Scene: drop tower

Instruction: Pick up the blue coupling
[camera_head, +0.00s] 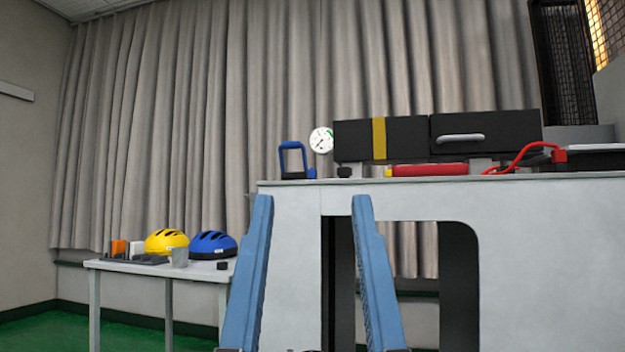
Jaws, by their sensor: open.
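A blue arch-shaped piece (292,147) with a dark lower part stands upright at the left end of the light grey bench top (300,183). A small blue bit (312,173) sits at its right foot. I cannot tell for sure which of these is the blue coupling. My gripper (312,198) shows as two long blue fingers, wide apart, with nothing between them. Its fingertips appear just below the bench's top edge, lower in the picture than the blue arch. Their distance from the bench is hard to judge.
A white gauge (321,140) and a black box with a yellow band (378,139) stand right of the arch. A red cylinder (429,170) and a red cable (522,154) lie nearby. A low side table (130,267) holds yellow (166,241) and blue (213,243) helmets.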

